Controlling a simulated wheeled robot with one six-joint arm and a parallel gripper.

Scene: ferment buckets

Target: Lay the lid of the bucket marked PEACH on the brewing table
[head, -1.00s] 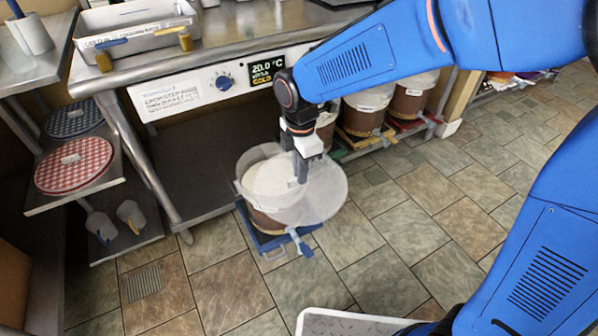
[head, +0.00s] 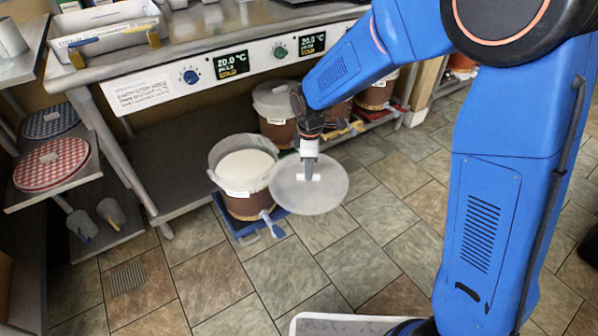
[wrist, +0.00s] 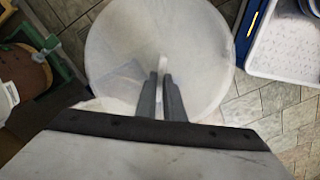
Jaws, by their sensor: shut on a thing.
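My gripper (head: 309,172) is shut on the handle of a round, translucent whitish lid (head: 325,192). The lid hangs roughly level in the air, to the right of an open bucket (head: 241,203) and apart from it. In the wrist view the lid (wrist: 160,35) fills the middle, with the gripper's two fingers (wrist: 161,85) closed at its centre. The open bucket has a brown lower part and pale contents, and stands on a blue carrier on the floor. Its label is too small to read. The steel brewing table (head: 170,60) stands behind, with its top above the lid.
A lidded bucket (head: 275,108) and others stand under the table at the back. Dials and displays line the table's front panel. A steel tray (head: 105,35) sits on the tabletop's left. Checkered round lids (head: 50,163) lie on a left shelf.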

